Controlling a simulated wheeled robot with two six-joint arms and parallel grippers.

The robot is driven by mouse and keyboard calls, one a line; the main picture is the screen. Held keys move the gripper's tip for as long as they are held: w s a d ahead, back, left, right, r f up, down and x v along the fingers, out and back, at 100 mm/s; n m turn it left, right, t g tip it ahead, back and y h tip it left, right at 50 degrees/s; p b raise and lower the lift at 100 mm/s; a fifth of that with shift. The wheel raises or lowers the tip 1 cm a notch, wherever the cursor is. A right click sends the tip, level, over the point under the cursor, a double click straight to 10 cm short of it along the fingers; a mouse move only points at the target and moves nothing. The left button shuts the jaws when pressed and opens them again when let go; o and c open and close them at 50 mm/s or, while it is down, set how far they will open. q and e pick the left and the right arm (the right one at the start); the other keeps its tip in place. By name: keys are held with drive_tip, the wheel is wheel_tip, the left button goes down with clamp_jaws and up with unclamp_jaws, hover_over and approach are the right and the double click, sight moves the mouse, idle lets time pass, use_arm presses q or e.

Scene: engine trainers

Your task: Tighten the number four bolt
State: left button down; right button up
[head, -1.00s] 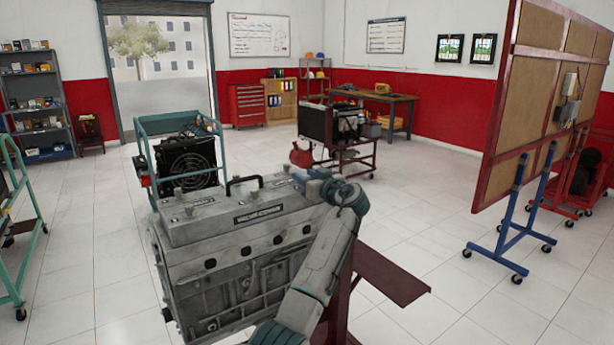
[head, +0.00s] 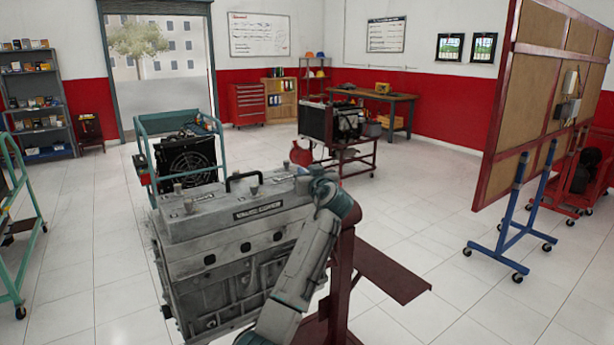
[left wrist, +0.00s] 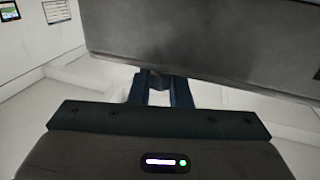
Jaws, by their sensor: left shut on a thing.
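A grey engine block (head: 235,255) stands on a dark red stand, with a flat grey cover (head: 215,213) on top. My right gripper is out of view.
A red plate (head: 390,275) juts out from the stand at the right. A radiator trolley (head: 185,155) is behind the engine, and a red cart (head: 340,135) is farther back. A blue-legged board (head: 545,110) stands at the right, with open floor before it.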

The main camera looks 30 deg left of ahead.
use_arm(q)
drive_tip(key=shift+s+a+r+m+t+h+p, duration=0.1)
drive_tip(key=shift+m+t+h+p, duration=0.05)
drive_tip(key=shift+m+t+h, duration=0.4)
drive_tip(key=shift+r+m+t+h+p, duration=0.1)
drive_tip(key=shift+m+t+h+p, duration=0.05)
drive_tip(key=shift+m+t+h, duration=0.4)
drive_tip(key=shift+m+t+h+p, duration=0.65)
drive_tip(key=shift+m+t+h, duration=0.2)
drive_tip(key=shift+h, duration=0.25)
drive_tip(key=m+t+h+p, duration=0.2)
drive_tip(key=h, duration=0.1)
drive_tip(key=shift+r+p, duration=0.1)
drive_tip(key=shift+p, duration=0.2)
drive_tip(key=shift+f+m+t+h+p, duration=0.1)
drive_tip(key=shift+m+t+h+p, duration=0.2)
drive_tip(key=shift+m+h+p, duration=0.8)
drive_tip(key=shift+f+m+t+h+p, duration=0.1)
drive_tip(key=shift+m+t+h+p, duration=0.15)
drive_tip(key=shift+m+h+p, duration=0.75)
drive_tip(key=shift+n+h+b, duration=0.25)
drive_tip(key=shift+h+b, duration=0.05)
drive_tip(key=shift+h, duration=0.2)
drive_tip(key=c, duration=1.4)
unclamp_jaws()
drive_tip(key=shift+f, duration=0.1)
